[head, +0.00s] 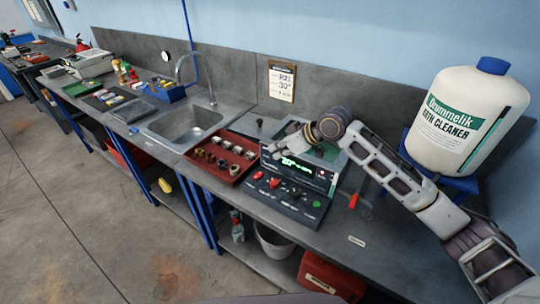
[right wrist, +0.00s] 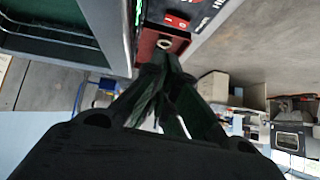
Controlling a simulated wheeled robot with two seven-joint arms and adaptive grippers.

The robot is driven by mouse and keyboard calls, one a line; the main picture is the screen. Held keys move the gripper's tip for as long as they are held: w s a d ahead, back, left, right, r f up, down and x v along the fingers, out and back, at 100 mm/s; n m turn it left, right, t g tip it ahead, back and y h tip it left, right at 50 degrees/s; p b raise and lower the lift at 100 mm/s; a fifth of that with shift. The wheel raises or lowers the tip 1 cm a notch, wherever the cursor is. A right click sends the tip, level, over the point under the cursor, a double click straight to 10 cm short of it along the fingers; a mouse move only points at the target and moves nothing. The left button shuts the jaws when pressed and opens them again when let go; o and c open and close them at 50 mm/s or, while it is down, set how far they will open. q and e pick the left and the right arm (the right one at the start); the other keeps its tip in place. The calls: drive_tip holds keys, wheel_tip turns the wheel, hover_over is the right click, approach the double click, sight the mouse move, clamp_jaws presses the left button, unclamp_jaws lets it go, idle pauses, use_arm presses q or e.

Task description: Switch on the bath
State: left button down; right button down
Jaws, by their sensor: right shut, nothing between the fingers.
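The bath (head: 290,195) is a dark box on the bench with a green-lit display and a sloping front panel. The panel carries red knobs or buttons, a green button (head: 317,204) and other small dark controls. My right gripper (head: 279,146) is shut and empty, over the upper left part of the bath, above and behind the display. In the right wrist view its closed fingers (right wrist: 163,68) point towards a corner of the red tray, with the bath's dark green basin (right wrist: 50,12) at upper left. Contact cannot be told. My left gripper is not in view.
A red tray (head: 207,172) of small parts lies left of the bath, and a sink (head: 185,123) is beyond it. A large bath cleaner jug (head: 464,120) stands at right on a blue stand. A small red-handled item (head: 353,201) lies right of the bath. The front bench strip is clear.

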drive_tip(key=shift+v, duration=0.75)
